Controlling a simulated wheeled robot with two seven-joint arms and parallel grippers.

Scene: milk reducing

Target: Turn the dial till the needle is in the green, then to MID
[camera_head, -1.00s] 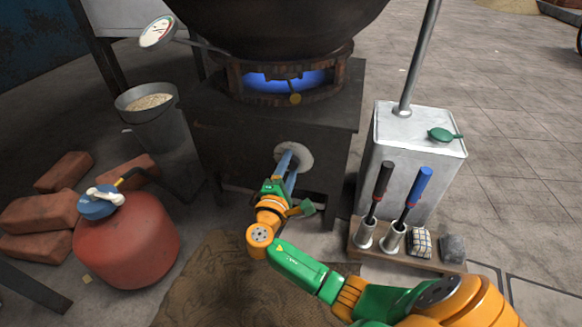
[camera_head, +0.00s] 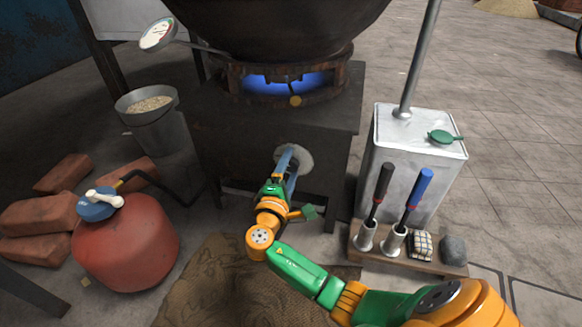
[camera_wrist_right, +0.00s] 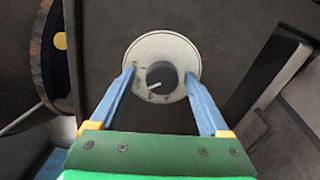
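The dial (camera_wrist_right: 148,49) is a pale round plate on the dark stove's front, with a dark knob (camera_wrist_right: 161,72) in its middle. A short white pointer mark on it points to the lower left in the right wrist view. The dial also shows in the head view (camera_head: 303,158), partly behind my gripper. My right gripper (camera_wrist_right: 159,75) is open, with its blue fingers on either side of the knob and visible gaps between. My left gripper is out of view.
A blue flame (camera_head: 285,82) burns under the large dark pan (camera_head: 270,25). A red gas cylinder (camera_head: 125,245) stands at the left, by bricks and a bucket (camera_head: 158,128). A metal can (camera_head: 410,150) and a tool rack (camera_head: 430,258) stand right of the stove.

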